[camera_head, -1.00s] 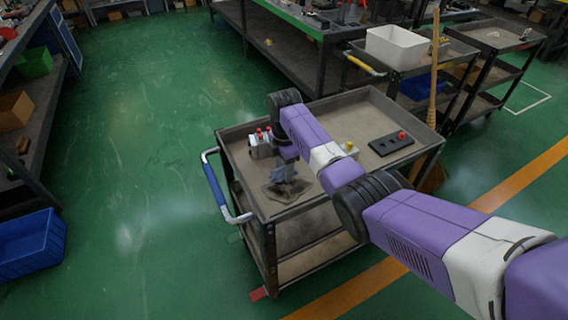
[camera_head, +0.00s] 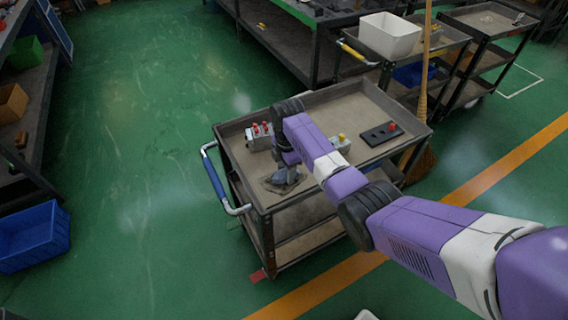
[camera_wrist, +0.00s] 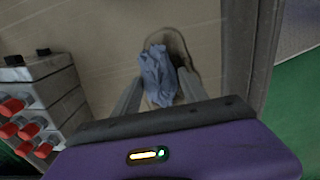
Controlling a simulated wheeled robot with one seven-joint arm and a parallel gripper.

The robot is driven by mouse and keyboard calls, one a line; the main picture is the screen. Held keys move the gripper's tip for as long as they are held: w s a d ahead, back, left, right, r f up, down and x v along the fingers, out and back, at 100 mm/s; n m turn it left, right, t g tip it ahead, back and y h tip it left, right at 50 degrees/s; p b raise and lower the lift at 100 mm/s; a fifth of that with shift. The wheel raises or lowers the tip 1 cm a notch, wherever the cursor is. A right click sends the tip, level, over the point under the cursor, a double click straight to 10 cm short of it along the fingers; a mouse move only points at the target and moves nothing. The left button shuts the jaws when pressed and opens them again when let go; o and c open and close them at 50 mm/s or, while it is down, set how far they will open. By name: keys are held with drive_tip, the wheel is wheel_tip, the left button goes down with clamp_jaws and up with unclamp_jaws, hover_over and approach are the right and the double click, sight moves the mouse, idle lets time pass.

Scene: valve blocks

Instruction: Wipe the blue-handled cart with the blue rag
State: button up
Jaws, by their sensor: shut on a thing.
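The blue-handled cart (camera_head: 350,106) has a grey-brown top tray, and its blue handle (camera_head: 213,181) is on the left end. My gripper (camera_head: 285,177) is low over the tray's near left part, pointing down. In the wrist view its fingers are shut on the crumpled blue rag (camera_wrist: 158,72). The rag is at the tray surface, close to the rim (camera_wrist: 238,55). A brown-edged mark (camera_wrist: 182,43) shows on the tray beside the rag. In the head view the rag is small and partly hidden by my gripper.
A grey valve block with red knobs (camera_head: 259,140) stands close to my gripper and shows in the wrist view (camera_wrist: 40,105). A block with a yellow knob (camera_head: 341,144) and a black plate (camera_head: 378,136) lie farther right. A broom (camera_head: 423,75) stands behind the cart.

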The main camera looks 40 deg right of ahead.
sight(296, 191)
drive_tip(key=shift+s+a+f+p, duration=0.1)
drive_tip(key=shift+s+a+p, duration=0.15)
drive_tip(key=shift+s+p, duration=0.45)
drive_tip(key=shift+s+a+f+p, duration=0.1)
drive_tip(key=shift+s+a+p, duration=0.1)
drive_tip(key=shift+s+p, duration=0.5)
drive_tip(key=shift+s+a+r+p, duration=0.15)
drive_tip(key=shift+s+p, duration=0.35)
drive_tip(key=shift+p, duration=0.1)
drive_tip(key=shift+s+a+r+p, duration=0.1)
drive_tip(key=shift+s+a+p, duration=0.05)
drive_tip(key=shift+s+p, duration=0.4)
drive_tip(key=shift+s+a+p, duration=0.25)
drive_tip(key=shift+s+p, duration=0.6)
drive_tip(key=shift+p, duration=0.2)
